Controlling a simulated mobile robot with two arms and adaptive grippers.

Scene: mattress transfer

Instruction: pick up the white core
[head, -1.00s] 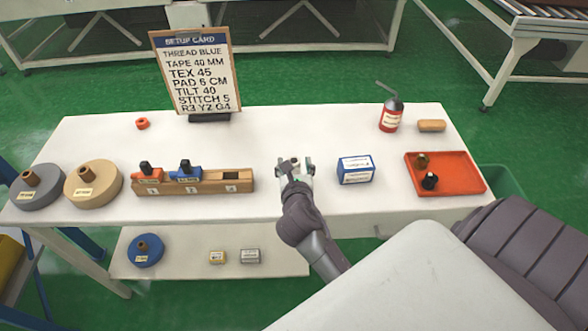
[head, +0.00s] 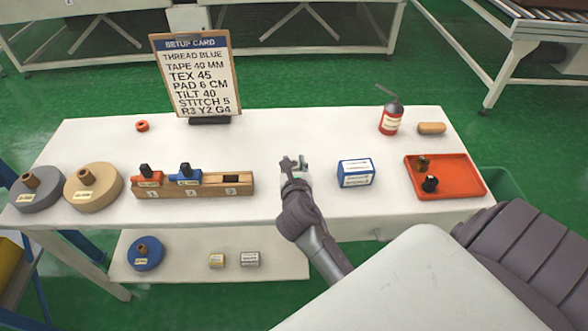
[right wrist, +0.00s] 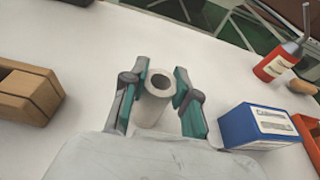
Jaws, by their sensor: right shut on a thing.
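The white core (right wrist: 154,102) is a short, hollow white cylinder with a dark hole in its top. In the right wrist view it stands upright between the two teal-padded fingers of my right gripper (right wrist: 157,98), which is shut on it. In the head view my right gripper (head: 294,163) is over the table between the wooden block and the blue-and-white box, and it hides most of the core. I cannot tell whether the core still touches the table. My left gripper is not in view.
A wooden block (head: 205,188) with slots holding orange and blue pieces lies left of my right gripper. A blue-and-white box (head: 355,173) stands close on the right. Farther right are a red tray (head: 460,172) and a red bottle (head: 391,117). The table behind the gripper is clear.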

